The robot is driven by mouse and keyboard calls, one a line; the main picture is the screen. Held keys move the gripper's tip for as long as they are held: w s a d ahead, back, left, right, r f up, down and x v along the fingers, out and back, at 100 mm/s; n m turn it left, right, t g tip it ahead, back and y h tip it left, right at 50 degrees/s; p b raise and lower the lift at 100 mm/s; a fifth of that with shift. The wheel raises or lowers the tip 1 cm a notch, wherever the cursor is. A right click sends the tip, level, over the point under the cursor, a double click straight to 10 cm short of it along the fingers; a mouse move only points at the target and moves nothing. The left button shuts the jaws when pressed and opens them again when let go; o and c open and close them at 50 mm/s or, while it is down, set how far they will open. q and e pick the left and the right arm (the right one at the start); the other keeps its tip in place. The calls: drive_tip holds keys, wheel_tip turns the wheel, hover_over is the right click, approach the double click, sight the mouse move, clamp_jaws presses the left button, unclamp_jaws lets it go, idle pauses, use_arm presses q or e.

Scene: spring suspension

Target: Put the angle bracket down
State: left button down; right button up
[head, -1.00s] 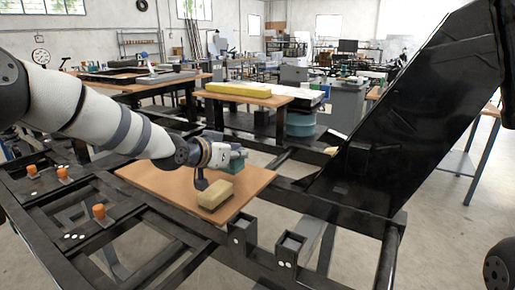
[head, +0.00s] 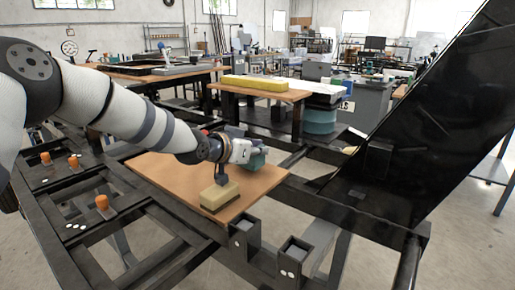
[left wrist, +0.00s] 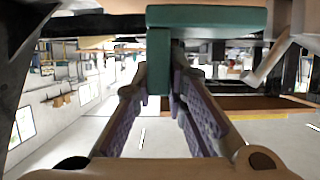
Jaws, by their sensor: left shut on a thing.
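The angle bracket (head: 258,158) is teal. My left gripper (head: 246,153) is shut on it, above the right part of a brown wooden board (head: 165,172). The left wrist view shows the L-shaped bracket (left wrist: 206,17) closely. One leg runs across the top of the picture, and the other comes down between the purple-padded fingers of my left gripper (left wrist: 168,82). In the head view the arm and gripper hide part of the bracket. I cannot tell whether it touches the board. My right gripper is not in view.
A tan block (head: 220,195) lies on the board near its front edge, just below my left gripper. Black frame beams surround the board, with orange knobs (head: 101,202) at left. A large dark slanted panel (head: 425,125) stands at right. The board's left part is bare.

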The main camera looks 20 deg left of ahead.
use_arm(q)
drive_tip(key=shift+s+f, duration=0.1)
drive_tip(key=shift+f, duration=0.15)
drive_tip(key=c, duration=1.6)
unclamp_jaws()
drive_tip(key=shift+f, duration=0.1)
drive_tip(key=shift+f, duration=0.1)
drive_tip(key=p+v, duration=0.1)
drive_tip(key=v, duration=0.3)
drive_tip(key=r+p+v, duration=0.1)
drive_tip(key=v, duration=0.3)
drive_tip(key=p+v, duration=0.1)
drive_tip(key=v, duration=0.3)
drive_tip(key=shift+r, duration=0.5)
drive_tip(key=shift+f, duration=0.2)
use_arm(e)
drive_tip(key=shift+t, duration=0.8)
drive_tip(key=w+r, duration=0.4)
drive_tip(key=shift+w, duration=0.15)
